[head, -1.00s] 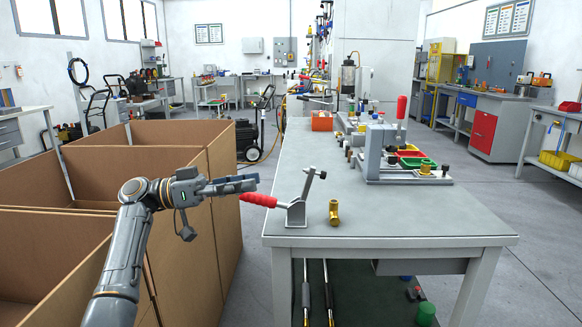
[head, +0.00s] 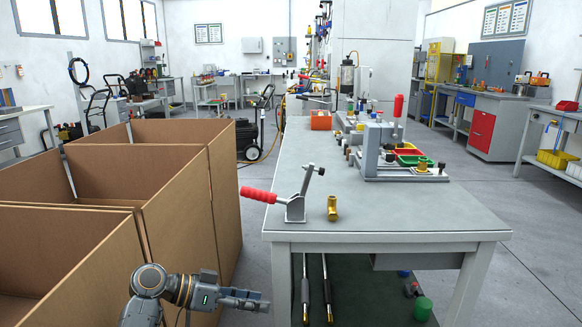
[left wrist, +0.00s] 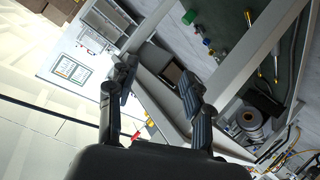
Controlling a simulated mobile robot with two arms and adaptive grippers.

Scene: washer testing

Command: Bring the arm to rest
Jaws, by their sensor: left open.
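My left arm is low at the bottom of the head view. Its gripper (head: 258,300) is in front of the workbench's left front leg, below the tabletop level, and holds nothing. In the left wrist view the two dark fingers (left wrist: 158,88) are spread apart with nothing between them. Beyond them the bench frame and lower shelf show at a tilt. My right gripper is in neither view.
The workbench (head: 400,215) carries a toggle clamp with a red handle (head: 258,195), a brass fitting (head: 332,209) and a test fixture (head: 372,165). Large open cardboard boxes (head: 190,215) stand to the left. Grey floor (head: 254,240) shows between boxes and bench.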

